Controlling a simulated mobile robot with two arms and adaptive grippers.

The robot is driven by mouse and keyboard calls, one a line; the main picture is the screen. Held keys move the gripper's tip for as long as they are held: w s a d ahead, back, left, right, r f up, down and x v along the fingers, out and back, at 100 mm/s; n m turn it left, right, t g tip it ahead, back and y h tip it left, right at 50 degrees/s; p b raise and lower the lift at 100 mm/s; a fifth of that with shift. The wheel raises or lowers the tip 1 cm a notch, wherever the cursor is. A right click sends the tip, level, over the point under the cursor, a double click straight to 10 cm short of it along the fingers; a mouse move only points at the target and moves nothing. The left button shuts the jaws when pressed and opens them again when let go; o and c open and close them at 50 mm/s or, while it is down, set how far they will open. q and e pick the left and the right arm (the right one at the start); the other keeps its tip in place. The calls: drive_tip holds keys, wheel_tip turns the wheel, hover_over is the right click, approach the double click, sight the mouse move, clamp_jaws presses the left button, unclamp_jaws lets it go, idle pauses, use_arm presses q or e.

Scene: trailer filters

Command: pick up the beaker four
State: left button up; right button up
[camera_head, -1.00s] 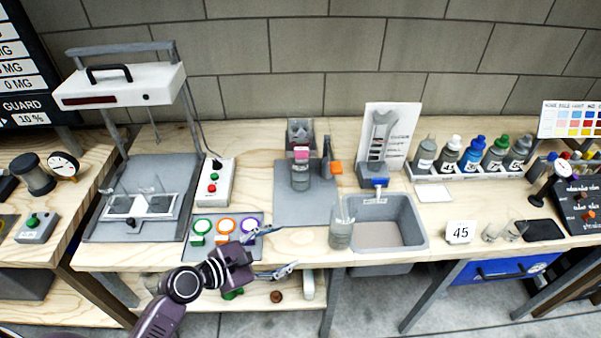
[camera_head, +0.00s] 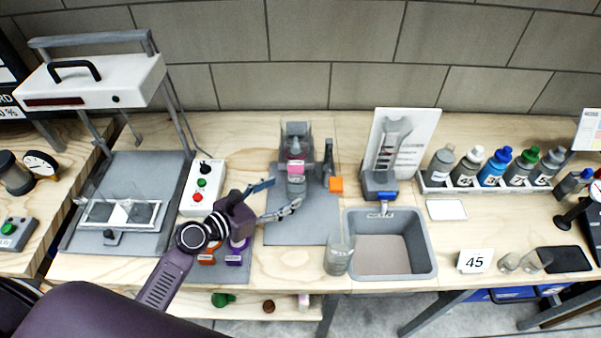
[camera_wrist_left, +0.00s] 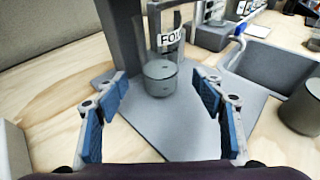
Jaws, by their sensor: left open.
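The beaker (camera_head: 296,184) stands upright on a grey mat (camera_head: 300,232), at the foot of a grey stand (camera_head: 296,138). In the left wrist view the beaker (camera_wrist_left: 160,80) is a small grey, see-through cup, with a label reading "FOU" just above it, cut off at its right. My left gripper (camera_head: 286,193) comes in from the left, with its blue-padded fingers pointing at the beaker. It is open and empty. In the left wrist view the beaker shows ahead between the spread fingers (camera_wrist_left: 162,98), apart from both. My right gripper is not in view.
A grey sink (camera_head: 425,262) lies right of the mat, with another glass beaker (camera_head: 338,259) at its left edge. A post with an orange block (camera_head: 336,184) stands right of the stand. A button box (camera_head: 202,187) is on the left. Several bottles (camera_head: 494,166) line the back right.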

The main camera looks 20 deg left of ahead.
sight(290, 188)
use_arm(q)
drive_tip(key=shift+w+d, duration=0.3)
drive_tip(key=shift+w, duration=0.1)
drive_tip(key=shift+r+x, duration=0.2)
drive_tip(key=shift+x, duration=0.8)
drive_tip(key=x, duration=0.2)
drive_tip(key=shift+w+d+f, duration=0.1)
drive_tip(key=shift+w+f, duration=0.1)
drive_tip(key=shift+w, duration=0.15)
drive_tip(key=shift+w+d+f, duration=0.1)
drive_tip(key=shift+w+d, duration=0.05)
drive_tip(key=shift+w, duration=0.15)
drive_tip(key=shift+d, duration=0.1)
drive_tip(key=shift+w, duration=0.1)
drive_tip(key=c, duration=1.4)
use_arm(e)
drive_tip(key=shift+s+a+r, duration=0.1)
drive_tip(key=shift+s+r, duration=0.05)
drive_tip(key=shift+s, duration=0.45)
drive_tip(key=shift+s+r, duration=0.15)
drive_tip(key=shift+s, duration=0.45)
